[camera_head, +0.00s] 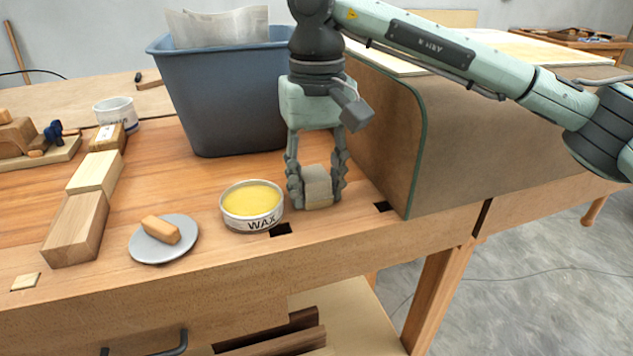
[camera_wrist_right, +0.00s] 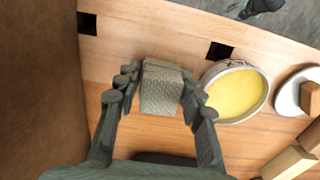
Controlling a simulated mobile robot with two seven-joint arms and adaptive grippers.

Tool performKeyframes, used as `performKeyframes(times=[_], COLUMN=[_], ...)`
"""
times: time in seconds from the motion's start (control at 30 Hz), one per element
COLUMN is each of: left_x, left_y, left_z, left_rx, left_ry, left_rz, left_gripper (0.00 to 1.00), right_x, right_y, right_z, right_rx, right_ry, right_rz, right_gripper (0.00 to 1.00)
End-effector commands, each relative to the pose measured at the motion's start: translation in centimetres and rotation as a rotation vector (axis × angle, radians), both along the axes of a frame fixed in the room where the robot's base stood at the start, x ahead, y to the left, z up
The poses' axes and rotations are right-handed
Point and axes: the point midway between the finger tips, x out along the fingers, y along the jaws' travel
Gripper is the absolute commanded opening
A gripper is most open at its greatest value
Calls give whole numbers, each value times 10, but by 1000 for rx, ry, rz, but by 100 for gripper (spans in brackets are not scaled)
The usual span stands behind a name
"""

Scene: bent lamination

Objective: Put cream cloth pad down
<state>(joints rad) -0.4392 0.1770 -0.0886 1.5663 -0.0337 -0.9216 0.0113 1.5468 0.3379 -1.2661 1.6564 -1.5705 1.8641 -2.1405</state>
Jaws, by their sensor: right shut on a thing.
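The cream cloth pad (camera_head: 318,186) is a small folded block between the fingers of my right gripper (camera_head: 317,190). The right gripper points down and is shut on the pad, low over the bench top, just right of the wax tin (camera_head: 252,204). In the right wrist view the pad (camera_wrist_right: 160,88) sits between both fingertips, with bench wood around it. I cannot tell whether the pad's underside touches the bench. My left gripper is not in view.
A blue-grey bin (camera_head: 225,100) stands behind the gripper. A brown curved panel (camera_head: 400,140) rises close on the right. A grey dish (camera_head: 165,240) with a small tan block and several wood blocks (camera_head: 78,228) lie left. Dark square holes (camera_head: 281,230) mark the bench's front.

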Motion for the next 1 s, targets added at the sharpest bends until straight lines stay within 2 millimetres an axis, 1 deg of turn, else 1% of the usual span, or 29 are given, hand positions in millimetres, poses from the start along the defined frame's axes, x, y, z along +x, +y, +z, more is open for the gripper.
performKeyframes(times=[0.17, 0.2, 0.33, 0.73, 0.77, 0.8, 0.83, 0.9, 1.0], left_x=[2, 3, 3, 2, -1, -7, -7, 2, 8], left_y=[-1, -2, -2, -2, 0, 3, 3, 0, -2], left_z=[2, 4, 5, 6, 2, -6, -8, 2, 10], left_rx=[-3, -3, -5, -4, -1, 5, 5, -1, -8], left_ry=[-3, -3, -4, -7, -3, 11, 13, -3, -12], left_rz=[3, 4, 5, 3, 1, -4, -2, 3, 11], left_gripper=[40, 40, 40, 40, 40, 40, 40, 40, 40], right_x=[0, 0, 0, 0, 0, 0, 0, 1, 1], right_y=[0, 0, 0, 0, 0, 0, 1, 1, 1], right_z=[-1, -1, -1, 2, 3, 5, 10, 24, 47], right_rx=[0, 0, 0, 0, 0, 0, 2, 2, 2], right_ry=[0, 0, 0, 0, 0, -1, -3, -5, -5], right_rz=[0, 0, 0, 0, 0, 0, 0, 0, -1], right_gripper=[16, 42, 58, 59, 59, 59, 59, 59, 59])
